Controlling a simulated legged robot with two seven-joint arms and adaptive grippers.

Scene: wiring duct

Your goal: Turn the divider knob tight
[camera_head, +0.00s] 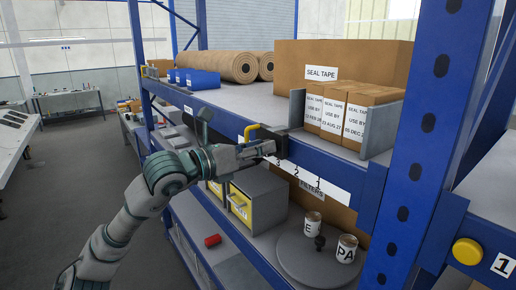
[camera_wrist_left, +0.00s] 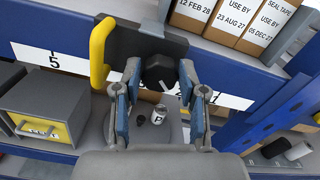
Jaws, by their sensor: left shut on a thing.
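The divider knob (camera_wrist_left: 158,70) is black with a pale mark on its face, and sits on a dark bracket (camera_wrist_left: 130,40) at the shelf's front edge. My left gripper (camera_wrist_left: 158,84) has one finger on each side of the knob and is shut on it. In the head view my left gripper (camera_head: 268,149) reaches the shelf edge from the left and hides the knob. A yellow handle (camera_wrist_left: 100,52) stands left of the knob and also shows in the head view (camera_head: 250,132). A grey divider plate (camera_head: 297,107) stands beside the seal tape boxes. My right gripper is not in view.
Seal tape boxes (camera_head: 357,118) stand upright on the upper shelf, right of the bracket. Below are a grey bin with a yellow front (camera_head: 240,204), a round turntable (camera_head: 310,262) with cans, and a red object (camera_head: 212,240). A blue post (camera_head: 415,150) rises at right.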

